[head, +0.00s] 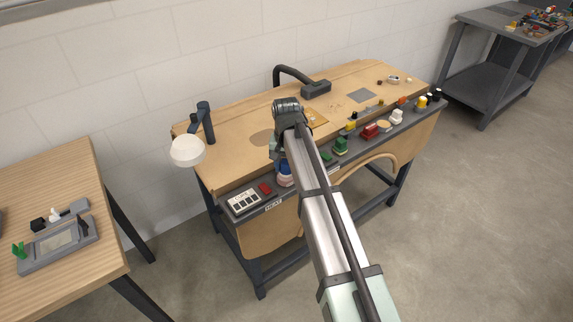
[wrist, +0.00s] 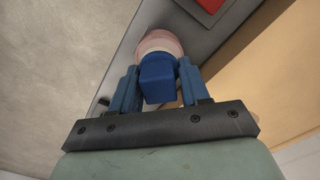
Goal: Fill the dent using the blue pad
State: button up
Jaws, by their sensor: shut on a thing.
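The blue pad (wrist: 158,84) is a blue block with a pale pinkish round disc at its far end. My gripper (wrist: 158,70) is shut on the blue block, one blue finger on each side. In the head view the pad (head: 285,181) is beside the red block at the front rail, partly hidden by my arm. I cannot tell if it touches the rail. A round darker patch (head: 262,138) lies on the wooden bench top, behind and left of my gripper (head: 283,166). I cannot tell whether this patch is the dent.
The grey front rail (head: 312,168) carries a labelled box (head: 243,200), a red block (head: 265,188), a green item (head: 341,146) and several other coloured pieces. A lamp with a white round head (head: 187,151) stands at the bench's left. A black curved fixture (head: 316,89) stands at the back.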

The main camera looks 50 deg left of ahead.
jog(key=shift+f, duration=0.55)
dwell(1.4)
jog(key=shift+r, duration=0.1)
jog(key=shift+r, duration=3.45)
